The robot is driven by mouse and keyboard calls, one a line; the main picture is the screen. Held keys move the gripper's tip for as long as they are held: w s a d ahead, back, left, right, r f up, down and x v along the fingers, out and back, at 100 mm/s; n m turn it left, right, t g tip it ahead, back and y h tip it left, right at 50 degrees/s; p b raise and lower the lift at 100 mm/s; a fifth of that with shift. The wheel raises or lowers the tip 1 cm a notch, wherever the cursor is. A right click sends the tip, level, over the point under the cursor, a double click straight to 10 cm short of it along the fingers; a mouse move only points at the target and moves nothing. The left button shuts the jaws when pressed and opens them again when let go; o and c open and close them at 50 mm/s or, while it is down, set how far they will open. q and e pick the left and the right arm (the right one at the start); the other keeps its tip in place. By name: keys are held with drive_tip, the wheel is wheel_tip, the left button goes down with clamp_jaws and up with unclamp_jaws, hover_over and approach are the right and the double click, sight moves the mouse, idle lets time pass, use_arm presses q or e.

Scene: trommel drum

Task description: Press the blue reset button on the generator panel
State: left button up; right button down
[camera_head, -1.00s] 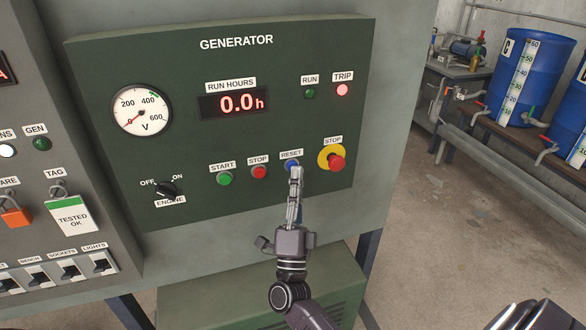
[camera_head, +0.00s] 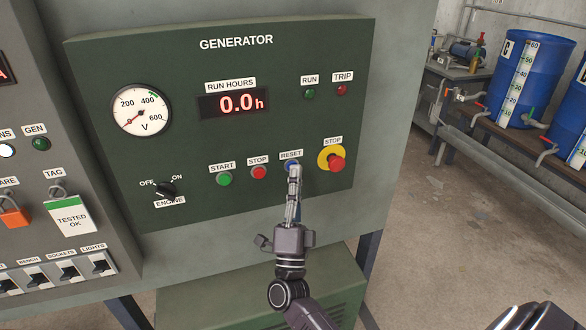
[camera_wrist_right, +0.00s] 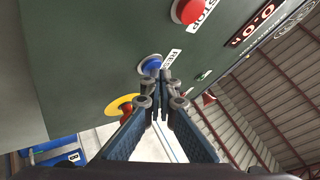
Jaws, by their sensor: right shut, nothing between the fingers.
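The generator panel (camera_head: 240,130) is a dark green plate. Its blue RESET button (camera_head: 290,164) sits between the red STOP button (camera_head: 259,172) and the yellow-ringed red emergency STOP (camera_head: 336,161). My right gripper (camera_head: 295,170) is shut and empty, its fingertips at the blue button and covering part of it. In the right wrist view, the blue button (camera_wrist_right: 151,65) shows just beyond and beside the closed fingertips (camera_wrist_right: 163,75); I cannot tell whether they touch. The TRIP lamp (camera_head: 342,90) is dark. My left gripper is not in view.
The green START button (camera_head: 224,179), engine switch (camera_head: 166,189) and voltmeter (camera_head: 140,110) are on the same panel. A switch panel with an orange padlock (camera_head: 14,217) stands at left. Blue drums (camera_head: 530,75) stand on a bench at right, with open floor between.

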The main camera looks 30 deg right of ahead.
idle(0.4)
drive_tip(key=shift+s+a+p, duration=0.2)
drive_tip(key=shift+s+p, duration=0.1)
drive_tip(key=shift+s, duration=0.55)
drive_tip(key=s, duration=0.2)
drive_tip(key=s+a+p, duration=0.1)
drive_tip(key=s, duration=0.1)
drive_tip(key=shift+s+a+p, duration=0.1)
drive_tip(key=shift+s+p, duration=0.2)
drive_tip(key=shift+s, duration=0.1)
idle(0.4)
